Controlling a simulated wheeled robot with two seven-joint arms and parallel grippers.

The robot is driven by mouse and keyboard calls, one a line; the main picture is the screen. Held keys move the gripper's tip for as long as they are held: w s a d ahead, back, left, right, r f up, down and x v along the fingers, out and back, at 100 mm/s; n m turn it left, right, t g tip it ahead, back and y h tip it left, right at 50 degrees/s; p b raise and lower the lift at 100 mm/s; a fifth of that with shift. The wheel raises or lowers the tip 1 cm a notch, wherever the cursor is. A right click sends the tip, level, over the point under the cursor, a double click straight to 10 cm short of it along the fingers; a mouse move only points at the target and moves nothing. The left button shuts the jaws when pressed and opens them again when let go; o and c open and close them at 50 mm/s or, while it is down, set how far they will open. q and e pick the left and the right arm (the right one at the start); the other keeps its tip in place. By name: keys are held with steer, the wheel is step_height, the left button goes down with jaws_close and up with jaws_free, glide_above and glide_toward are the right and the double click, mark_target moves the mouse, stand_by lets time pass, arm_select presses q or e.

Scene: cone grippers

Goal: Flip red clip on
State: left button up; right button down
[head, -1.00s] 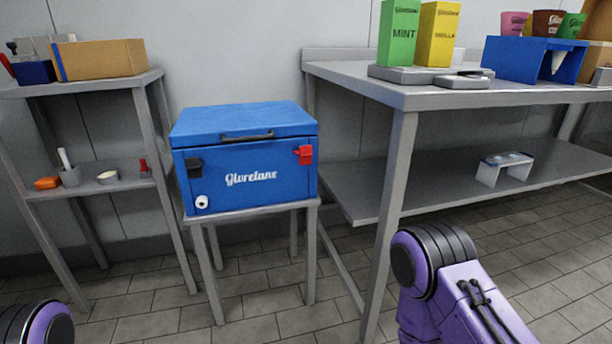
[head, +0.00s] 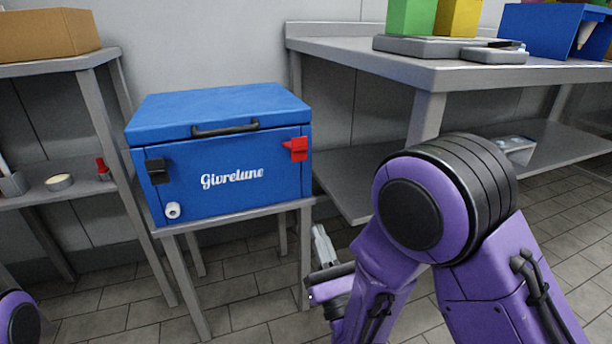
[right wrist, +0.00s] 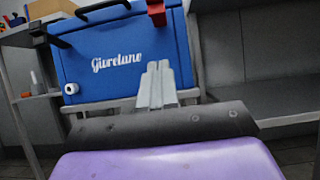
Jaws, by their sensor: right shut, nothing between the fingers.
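The red clip (head: 296,148) is on the upper right of the front of a blue cooler box (head: 240,178), near the lid edge. It also shows at the top of the right wrist view (right wrist: 156,12). A black clip (head: 155,170) is on the front's left side. The lid is down. My right gripper (head: 321,238) is shut and empty, below and right of the red clip and apart from it. In the right wrist view its fingers (right wrist: 158,78) point up in front of the box's lower right part. My left gripper is out of view.
The box stands on a small metal stand (head: 290,210). A grey shelf unit (head: 50,66) is at left with a cardboard box (head: 45,35). A metal table (head: 385,68) is at right, close to my right arm. Tiled floor lies in front.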

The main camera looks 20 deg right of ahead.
mark_target(294, 147)
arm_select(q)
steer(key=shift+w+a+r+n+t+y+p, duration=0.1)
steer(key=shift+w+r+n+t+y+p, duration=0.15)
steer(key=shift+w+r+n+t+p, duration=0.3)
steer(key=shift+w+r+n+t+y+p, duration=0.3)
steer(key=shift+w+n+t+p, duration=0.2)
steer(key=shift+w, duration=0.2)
arm_select(e)
steer(key=s+r+x, duration=0.1)
steer(key=r+x, duration=0.1)
steer(key=x, duration=1)
steer(key=shift+r, duration=0.3)
steer(key=shift+s+d, duration=0.1)
